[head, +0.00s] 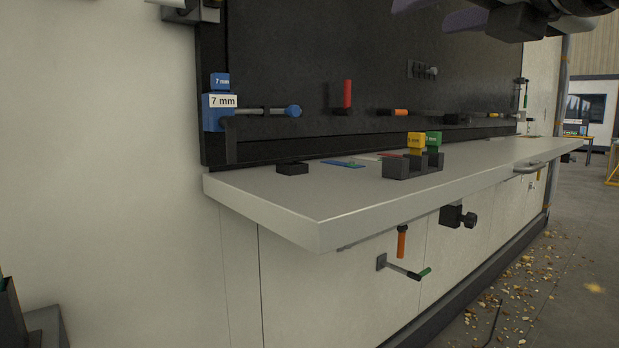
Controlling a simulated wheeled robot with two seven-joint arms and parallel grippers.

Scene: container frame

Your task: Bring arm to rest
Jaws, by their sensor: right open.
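My right gripper (424,16) shows at the top right edge, partly cut off by the frame. Its two purplish fingers are apart, with nothing seen between them. It is high in front of the black tool board (300,60) and above the grey worktop (270,195), clear of both. My left gripper is not in view.
On the worktop stand a dark holder (397,168) with a yellow block (416,140) and a green block (434,139), and a small black block (292,169). A blue 7 mm piece (220,112) is at the board's left. Handles stick out below the worktop. Floor at right has scattered chips.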

